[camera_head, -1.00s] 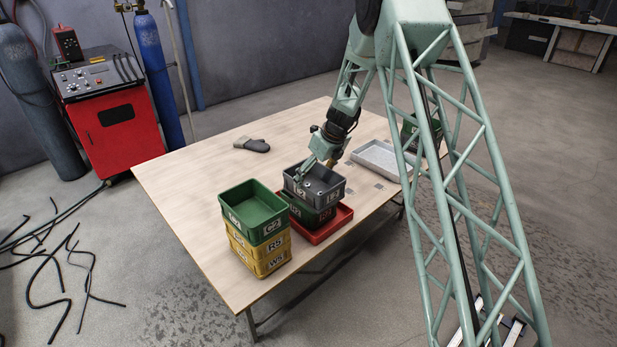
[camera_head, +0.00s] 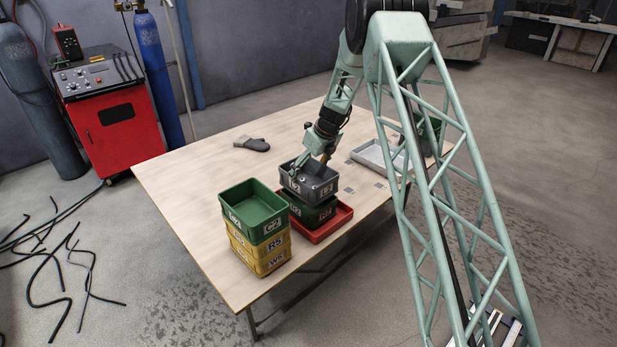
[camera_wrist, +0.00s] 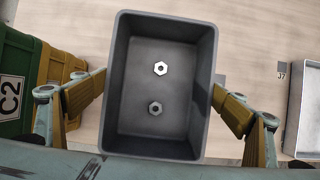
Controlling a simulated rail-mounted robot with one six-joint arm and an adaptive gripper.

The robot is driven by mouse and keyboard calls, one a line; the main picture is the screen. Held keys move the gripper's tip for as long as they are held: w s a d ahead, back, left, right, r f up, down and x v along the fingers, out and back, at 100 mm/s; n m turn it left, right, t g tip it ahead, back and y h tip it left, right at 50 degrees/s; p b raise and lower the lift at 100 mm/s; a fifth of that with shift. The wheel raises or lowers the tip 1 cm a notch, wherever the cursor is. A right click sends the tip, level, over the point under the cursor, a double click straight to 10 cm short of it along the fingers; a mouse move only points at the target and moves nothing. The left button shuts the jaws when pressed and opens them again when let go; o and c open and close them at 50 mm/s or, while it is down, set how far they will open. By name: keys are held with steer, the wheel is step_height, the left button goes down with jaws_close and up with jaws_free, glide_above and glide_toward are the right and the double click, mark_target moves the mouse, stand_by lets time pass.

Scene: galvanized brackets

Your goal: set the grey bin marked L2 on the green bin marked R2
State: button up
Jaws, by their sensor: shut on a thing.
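The grey bin (camera_head: 318,189) is in my gripper (camera_head: 311,163), above a dark green bin (camera_head: 313,217) that stands in a red tray. The grey bin looks level. I cannot tell for sure whether it is clear of the green bin or touching its rim. The labels on both bins are too small to read surely. In the wrist view my gripper (camera_wrist: 160,100) has a finger on each side wall of the grey bin (camera_wrist: 135,135). The green bin is hidden there.
A stack with a green C2 bin (camera_head: 254,221) over yellow bins (camera_head: 262,259) stands close at the left. The red tray (camera_head: 340,217) is beneath. A pale grey tray (camera_head: 365,153) lies behind right, a glove (camera_head: 252,144) behind left.

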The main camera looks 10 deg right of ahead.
mark_target(309, 178)
steer(key=shift+f, duration=1.25)
steer(key=shift+f, duration=0.6)
steer(key=o, duration=1.1)
steer(key=shift+c, duration=0.2)
steer(key=shift+r, duration=0.15)
steer(key=shift+r, duration=0.55)
steer(key=v, duration=1.2)
steer(key=shift+p, duration=0.35)
steer(key=shift+w, duration=0.1)
